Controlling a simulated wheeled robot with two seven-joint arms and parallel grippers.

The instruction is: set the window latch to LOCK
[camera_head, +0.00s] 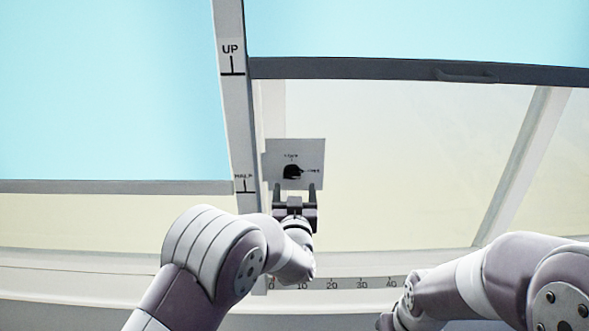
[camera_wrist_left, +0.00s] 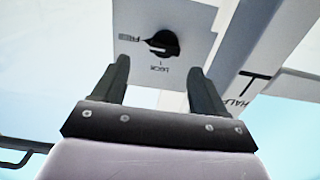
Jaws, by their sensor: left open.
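The window latch is a black knob (camera_head: 292,172) on a pale square plate (camera_head: 309,152). Its pointer is toward the right-hand label, FREE; the LOCK label is above it. In the left wrist view the knob (camera_wrist_left: 164,43) appears upside down, with its pointer to the left toward FREE and LOCK below. My left gripper (camera_head: 294,190) is open and empty, just below the knob in the head view. Its two fingers (camera_wrist_left: 159,68) are spread apart, with the knob beyond their tips and not between them. My right arm shows at lower right; its gripper does not show clearly.
A white window post (camera_head: 234,110) marked UP and HALF stands left of the plate. A dark sash rail (camera_head: 370,69) with a handle crosses the upper right. A numbered scale (camera_head: 332,284) runs along the sill. The space around the knob is clear.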

